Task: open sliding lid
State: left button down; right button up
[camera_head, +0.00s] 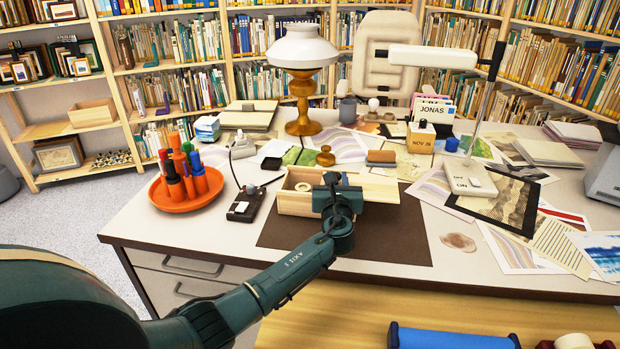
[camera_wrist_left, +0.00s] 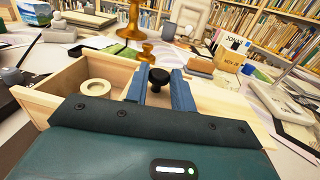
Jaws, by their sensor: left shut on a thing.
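A pale wooden box (camera_head: 294,206) stands on the brown desk mat (camera_head: 400,235). Its sliding lid (camera_head: 378,188) sticks out past the box to the right, so the left part of the box is open. A round cream ring (camera_wrist_left: 95,88), like a roll of tape, lies inside. My left gripper (camera_head: 334,182) is over the lid. In the left wrist view its two blue fingers are closed on a black knob (camera_wrist_left: 159,76) on the lid. The gripper hides part of the lid and box. My right gripper is not in view.
An orange dish of markers (camera_head: 185,195) and a small dark device (camera_head: 245,204) stand left of the box. A stamp (camera_head: 325,156) and a wood-backed eraser (camera_head: 381,158) are behind. A desk lamp (camera_head: 468,178) and papers are right. The mat's front is clear.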

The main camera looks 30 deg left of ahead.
pick_arm(q)
jog(key=shift+w+d+f, duration=0.1)
jog(key=shift+w+d, duration=0.15)
jog(key=shift+d, duration=0.45)
jog(key=shift+w+d, duration=0.1)
jog(key=shift+d, duration=0.15)
jog(key=c, duration=1.2)
grip_release()
jog(key=shift+o, duration=0.2)
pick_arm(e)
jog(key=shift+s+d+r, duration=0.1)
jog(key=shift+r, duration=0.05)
pick_arm(q)
jog(key=p+v, duration=0.2)
jog(key=v, duration=1.1)
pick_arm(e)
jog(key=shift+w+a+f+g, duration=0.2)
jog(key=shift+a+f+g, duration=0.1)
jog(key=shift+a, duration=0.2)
